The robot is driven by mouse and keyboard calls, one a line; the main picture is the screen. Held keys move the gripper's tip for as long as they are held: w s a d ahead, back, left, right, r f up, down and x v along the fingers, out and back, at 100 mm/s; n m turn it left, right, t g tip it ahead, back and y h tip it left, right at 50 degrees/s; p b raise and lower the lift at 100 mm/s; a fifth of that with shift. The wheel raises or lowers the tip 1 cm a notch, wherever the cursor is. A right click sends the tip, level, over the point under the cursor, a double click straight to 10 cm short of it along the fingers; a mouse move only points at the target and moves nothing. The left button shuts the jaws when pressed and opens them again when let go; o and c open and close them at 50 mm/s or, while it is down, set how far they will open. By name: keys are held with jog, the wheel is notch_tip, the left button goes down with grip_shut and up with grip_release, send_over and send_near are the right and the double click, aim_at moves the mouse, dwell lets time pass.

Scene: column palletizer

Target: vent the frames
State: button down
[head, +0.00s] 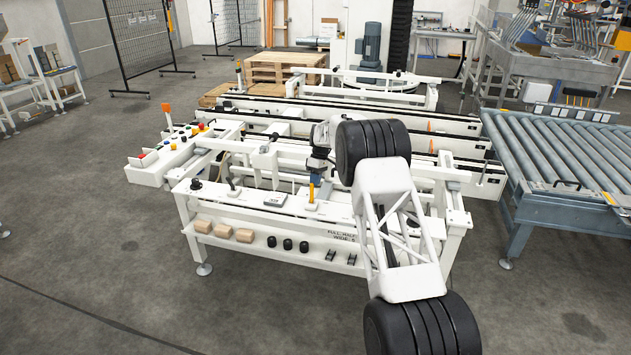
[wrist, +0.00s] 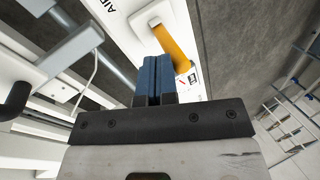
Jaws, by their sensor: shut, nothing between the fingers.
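An orange-yellow lever handle (wrist: 173,46) stands on a white panel in the wrist view, beside a small red-marked label and partly printed lettering that looks like "AIR". In the head view a yellow lever (head: 311,192) rises from the front rail of the white machine (head: 265,213), just under my wrist. My gripper (wrist: 155,62) has its blue fingers shut together with nothing between them. The fingertips overlap the lever's left side in the wrist view; I cannot tell whether they touch it.
A control panel (head: 172,149) with coloured buttons is at the machine's left. Cardboard-coloured blocks (head: 222,231) and black cylinders (head: 288,244) sit on the lower front shelf. A roller conveyor (head: 563,155) stands at right. Grey bars and a black knob (wrist: 17,98) lie left of my fingers.

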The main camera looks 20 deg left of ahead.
jog(key=shift+s+r+t, duration=0.15)
jog(key=shift+s+t, duration=0.15)
jog(key=shift+t, duration=0.2)
jog(key=shift+s+r+t, duration=0.15)
jog(key=shift+s+t, duration=1.1)
jog(key=shift+t, duration=0.25)
jog(key=shift+s, duration=0.65)
jog(key=shift+w, duration=0.1)
notch_tip(320, 180, up, 11)
jog(key=w+d, duration=0.1)
jog(key=w, duration=0.1)
jog(key=shift+w+d+r, duration=0.2)
jog(key=shift+d, duration=0.05)
dwell(0.3)
